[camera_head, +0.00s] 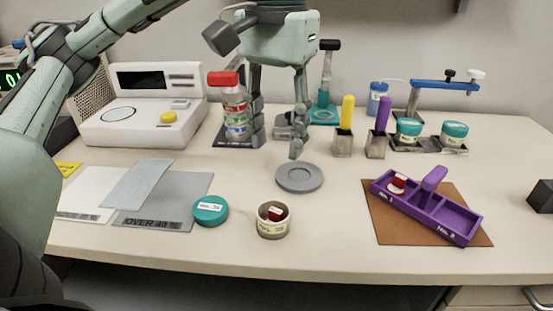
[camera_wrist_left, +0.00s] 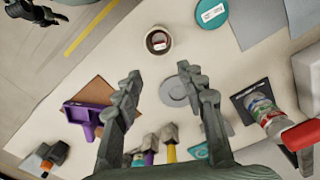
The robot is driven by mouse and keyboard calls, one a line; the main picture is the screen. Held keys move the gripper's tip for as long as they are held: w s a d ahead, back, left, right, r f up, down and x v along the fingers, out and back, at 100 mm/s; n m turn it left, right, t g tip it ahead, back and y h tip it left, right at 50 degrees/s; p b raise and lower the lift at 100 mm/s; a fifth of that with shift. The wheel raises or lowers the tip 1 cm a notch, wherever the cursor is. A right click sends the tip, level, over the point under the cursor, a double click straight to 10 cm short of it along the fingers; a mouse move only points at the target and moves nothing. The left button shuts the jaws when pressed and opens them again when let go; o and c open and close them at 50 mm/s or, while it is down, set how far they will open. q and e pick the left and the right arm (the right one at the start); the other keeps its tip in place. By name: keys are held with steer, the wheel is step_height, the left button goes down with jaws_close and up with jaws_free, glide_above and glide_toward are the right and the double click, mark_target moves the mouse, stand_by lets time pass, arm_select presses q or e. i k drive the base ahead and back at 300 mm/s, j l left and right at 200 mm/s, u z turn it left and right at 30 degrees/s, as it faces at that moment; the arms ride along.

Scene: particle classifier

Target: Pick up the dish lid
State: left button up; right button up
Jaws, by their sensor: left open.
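The dish lid (camera_head: 210,210), a teal round lid with a white label, lies flat on the table, left of the open cream dish (camera_head: 273,232). It also shows at the top of the left wrist view (camera_wrist_left: 211,13). The open dish (camera_wrist_left: 159,55) has a small red-and-white piece inside. My left gripper (camera_head: 277,146) is open and empty, pointing down above the table behind the grey round disc (camera_head: 299,177), apart from the lid. Its two fingers (camera_wrist_left: 160,80) show spread in the left wrist view. A dark part at that view's upper left looks like my right gripper (camera_wrist_left: 36,12); its jaws are unclear.
A bottle with a red cap (camera_head: 235,108) stands close by my left gripper. Behind are a scale (camera_head: 140,106), brushes in holders (camera_head: 343,140) and teal-lidded jars (camera_head: 408,132). A purple tray (camera_head: 455,232) lies at right. A grey sheet (camera_head: 190,187) lies beside the lid.

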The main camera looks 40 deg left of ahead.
mark_target(211, 211)
steer(key=u, duration=1.5)
